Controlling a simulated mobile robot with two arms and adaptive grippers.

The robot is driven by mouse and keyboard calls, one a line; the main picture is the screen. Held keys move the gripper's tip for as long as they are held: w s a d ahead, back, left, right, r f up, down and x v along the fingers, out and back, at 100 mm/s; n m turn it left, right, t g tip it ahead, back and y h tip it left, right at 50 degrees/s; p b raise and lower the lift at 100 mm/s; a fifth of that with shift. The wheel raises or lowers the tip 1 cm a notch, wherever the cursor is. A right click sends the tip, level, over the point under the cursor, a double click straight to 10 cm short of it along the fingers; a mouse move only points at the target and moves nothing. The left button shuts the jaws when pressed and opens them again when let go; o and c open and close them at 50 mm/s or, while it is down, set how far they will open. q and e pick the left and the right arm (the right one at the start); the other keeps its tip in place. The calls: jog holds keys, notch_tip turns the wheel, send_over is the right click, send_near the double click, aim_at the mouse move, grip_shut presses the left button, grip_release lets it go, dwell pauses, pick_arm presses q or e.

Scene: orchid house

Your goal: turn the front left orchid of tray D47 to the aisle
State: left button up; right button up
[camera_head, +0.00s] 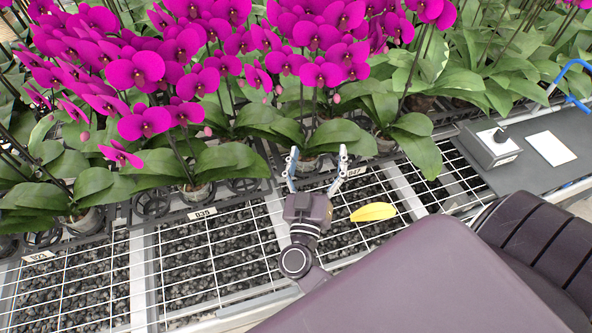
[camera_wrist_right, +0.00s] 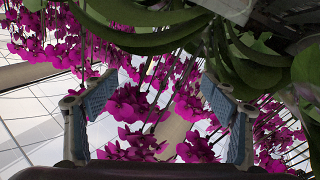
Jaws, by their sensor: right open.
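The tray marked D47 carries a small label (camera_head: 354,172) on its front edge, partly behind my right gripper. The orchid at its front left has a clear pot (camera_head: 307,164) and broad green leaves (camera_head: 338,134), with magenta flowers (camera_head: 318,72) above. My right gripper (camera_head: 318,157) is open, its fingers pointing at this pot, one on each side; contact cannot be told. In the right wrist view, the open fingers (camera_wrist_right: 160,100) have magenta flowers behind them and green leaves above. My left gripper is not in view.
A neighbouring tray with its label (camera_head: 202,214) stands left, its leaves close by. A grey box (camera_head: 489,146) and white card (camera_head: 551,148) sit on a dark surface at right.

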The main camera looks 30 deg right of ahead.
aim_at(304, 157)
jog(key=w+a+f+m+g+y, duration=0.25)
jog(key=a+f+m, duration=0.2)
jog(key=f, duration=0.25)
jog(key=shift+g+h, duration=0.25)
jog(key=shift+g, duration=0.2)
jog(key=w+d+f+b, duration=0.1)
jog(key=d+b, duration=0.1)
jog(key=b, duration=0.1)
jog(key=w+d+f+b, duration=0.1)
jog(key=w+f+b, duration=0.1)
jog(key=b, duration=0.1)
jog(key=shift+w+d+f, duration=0.2)
jog(key=shift+d+f, duration=0.1)
jog(key=shift+d, duration=0.05)
jog(key=x, duration=0.1)
jog(key=p+x, duration=0.2)
jog(key=x, duration=0.1)
jog(key=shift+w+d+r, duration=0.1)
jog(key=shift+r, duration=0.25)
jog(key=shift+w+d+f, duration=0.2)
jog(key=shift+w+d, duration=0.15)
jog(key=shift+w, duration=0.05)
jog(key=c, duration=1.2)
jog(key=shift+r, duration=0.1)
jog(key=shift+c, duration=0.9)
